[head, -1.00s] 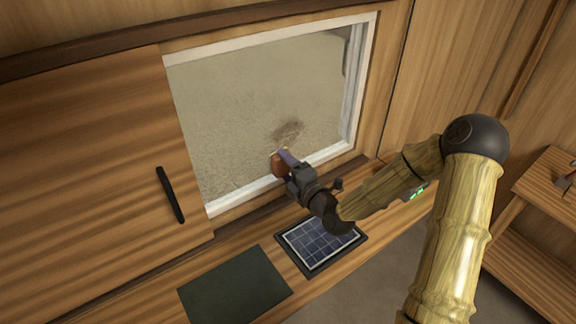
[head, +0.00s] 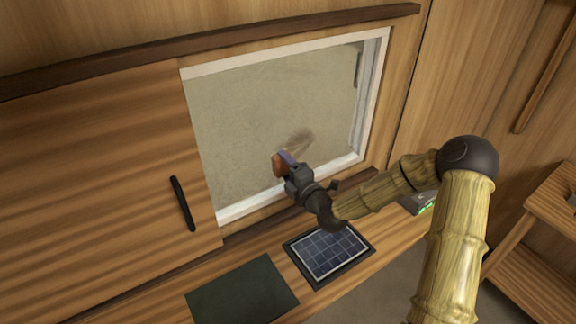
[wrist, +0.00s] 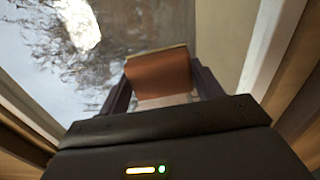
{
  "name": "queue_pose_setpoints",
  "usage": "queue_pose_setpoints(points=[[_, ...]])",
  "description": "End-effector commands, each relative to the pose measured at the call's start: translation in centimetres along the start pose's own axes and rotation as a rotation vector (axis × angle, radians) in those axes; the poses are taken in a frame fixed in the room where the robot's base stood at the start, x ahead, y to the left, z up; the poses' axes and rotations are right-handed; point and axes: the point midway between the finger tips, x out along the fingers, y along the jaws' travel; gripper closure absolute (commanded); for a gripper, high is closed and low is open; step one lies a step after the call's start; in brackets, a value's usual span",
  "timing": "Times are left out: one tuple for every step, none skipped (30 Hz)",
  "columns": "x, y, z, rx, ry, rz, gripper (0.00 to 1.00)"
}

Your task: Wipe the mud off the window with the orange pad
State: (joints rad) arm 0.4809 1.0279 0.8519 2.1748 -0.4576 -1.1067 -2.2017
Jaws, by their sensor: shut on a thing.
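The window (head: 250,120) has a white frame and a dusty-looking pane. Dark streaks and a bright reflection show on the glass in the wrist view. My gripper hides part of the lower pane.
A wooden sliding panel (head: 95,170) with a black handle (head: 182,203) stands left of the pane. On the ledge below lie a dark green mat (head: 243,296) and a small solar panel (head: 330,252). A box with a green light (head: 424,206) sits right. Wooden shelves (head: 545,230) stand far right.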

Motion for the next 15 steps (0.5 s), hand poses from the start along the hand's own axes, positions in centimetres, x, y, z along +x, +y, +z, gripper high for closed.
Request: queue_pose_setpoints(points=[[0.01,0.02,-0.03,0.000,0.001,0.000,0.59],[0.00,0.02,-0.03,0.000,0.001,0.000,0.59],[0.00,0.02,-0.03,0.000,0.001,0.000,0.59],[0.00,0.02,-0.03,0.000,0.001,0.000,0.59],[0.00,0.02,-0.02,0.000,0.000,0.000,0.59],[0.00,0.01,-0.02,0.000,0.000,0.000,0.59],[0.01,0.01,-0.01,0.000,0.000,0.000,0.59],[0.03,0.01,0.00,0.000,0.000,0.000,0.59],[0.07,0.00,0.00,0.000,0.000,0.000,0.59],[0.11,-0.01,0.01,0.000,0.000,0.001,0.59],[0.15,-0.01,0.02,0.000,0.000,0.001,0.59],[0.22,-0.02,0.02,0.000,0.000,0.000,0.59],[0.27,-0.02,0.02,0.000,0.000,0.000,0.59],[0.31,-0.03,0.02,0.000,0.000,0.000,0.59],[0.38,-0.03,0.02,0.000,0.000,0.000,0.59]])
